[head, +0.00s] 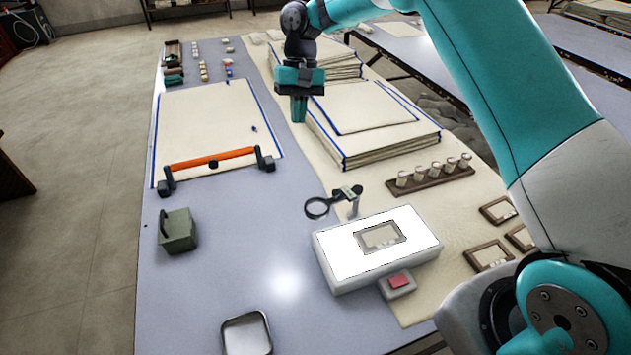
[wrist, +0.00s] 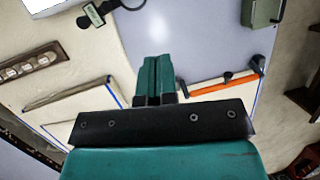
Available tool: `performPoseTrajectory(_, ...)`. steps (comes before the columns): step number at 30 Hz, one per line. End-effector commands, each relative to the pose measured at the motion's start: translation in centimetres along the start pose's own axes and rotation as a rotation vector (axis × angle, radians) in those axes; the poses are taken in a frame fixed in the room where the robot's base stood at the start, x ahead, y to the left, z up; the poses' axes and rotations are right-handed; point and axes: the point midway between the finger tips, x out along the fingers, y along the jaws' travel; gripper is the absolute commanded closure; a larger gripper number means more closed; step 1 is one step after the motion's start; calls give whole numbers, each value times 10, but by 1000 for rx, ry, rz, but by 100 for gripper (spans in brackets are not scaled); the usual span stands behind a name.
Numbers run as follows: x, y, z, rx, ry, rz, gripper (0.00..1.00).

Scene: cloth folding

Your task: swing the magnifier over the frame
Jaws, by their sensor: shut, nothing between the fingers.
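The magnifier (head: 319,207) is a dark ring lens on a short arm and a small post, standing at the back left edge of the white light box (head: 335,277). Its ring hangs out to the left, beside the box and apart from the frame. The frame (head: 380,237) is a small grey rectangle lying on the lit top of the box. My gripper (head: 299,110) is shut and empty, high over the table and well behind the magnifier. In the wrist view my closed teal fingers (wrist: 157,75) point toward the table, and part of the magnifier (wrist: 92,14) shows at the top edge.
A box with a red button (head: 400,281) sits at the light box's front. A rack of small bottles (head: 430,180) and a stack of cloth-covered boards (head: 372,140) stand behind it.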

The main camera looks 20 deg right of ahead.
Motion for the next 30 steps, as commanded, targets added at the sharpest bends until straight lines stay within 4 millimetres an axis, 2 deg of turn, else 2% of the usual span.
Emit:
performPoseTrajectory(1,16,13,-20,47,-21,15,100)
performPoseTrajectory(3,34,28,-41,109,-39,36,100)
performPoseTrajectory(6,57,45,-60,177,-59,62,100)
performPoseTrajectory(9,73,57,-70,221,-69,79,100)
performPoseTrajectory(13,80,63,-75,243,-73,89,100)
performPoseTrajectory(24,83,64,-75,244,-73,89,100)
performPoseTrajectory(30,96,64,-77,244,-72,88,100)
